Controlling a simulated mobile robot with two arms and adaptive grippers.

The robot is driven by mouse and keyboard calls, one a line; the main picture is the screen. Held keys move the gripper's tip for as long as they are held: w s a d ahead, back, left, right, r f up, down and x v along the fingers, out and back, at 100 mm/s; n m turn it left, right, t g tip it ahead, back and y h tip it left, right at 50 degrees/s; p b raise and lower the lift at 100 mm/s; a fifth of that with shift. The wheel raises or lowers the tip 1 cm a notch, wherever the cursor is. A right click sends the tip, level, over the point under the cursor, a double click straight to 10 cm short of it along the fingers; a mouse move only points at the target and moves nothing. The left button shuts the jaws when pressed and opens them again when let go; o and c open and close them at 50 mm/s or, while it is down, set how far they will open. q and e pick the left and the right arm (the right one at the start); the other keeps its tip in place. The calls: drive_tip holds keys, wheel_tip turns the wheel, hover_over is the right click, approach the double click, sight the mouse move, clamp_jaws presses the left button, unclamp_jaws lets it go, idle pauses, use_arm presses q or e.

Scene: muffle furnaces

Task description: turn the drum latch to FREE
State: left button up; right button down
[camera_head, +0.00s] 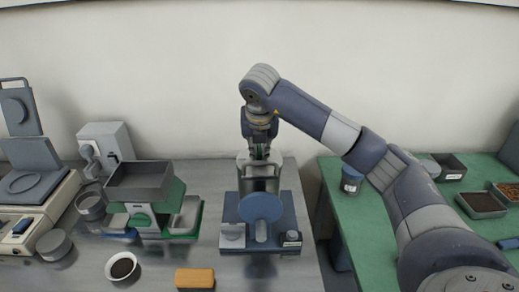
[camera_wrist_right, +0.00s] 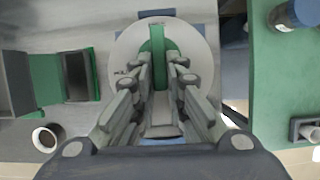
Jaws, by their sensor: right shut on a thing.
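The drum latch is a green bar (camera_wrist_right: 157,48) on a pale round disc (camera_wrist_right: 199,58) in the right wrist view. The bar points up toward a small label on the disc's far rim; another small label is at left, and neither can be read surely. My right gripper (camera_head: 259,150) comes down from above onto the grey drum (camera_head: 258,184) in the head view. In the wrist view its fingers (camera_wrist_right: 160,75) are shut on the green bar. The latch is hidden by the gripper in the head view. My left gripper is not in view.
The drum stands on a blue base (camera_head: 285,213) with a blue round disc (camera_head: 261,207) in front. At left are a green stand with a grey tray (camera_head: 138,181), a white bowl (camera_head: 122,267) and an orange block (camera_head: 195,278). A green table (camera_head: 362,235) is at right.

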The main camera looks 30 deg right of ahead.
drive_tip(key=c, duration=1.6)
unclamp_jaws()
drive_tip(key=shift+r, duration=0.1)
drive_tip(key=v, duration=1.2)
drive_tip(key=shift+w+a, duration=0.1)
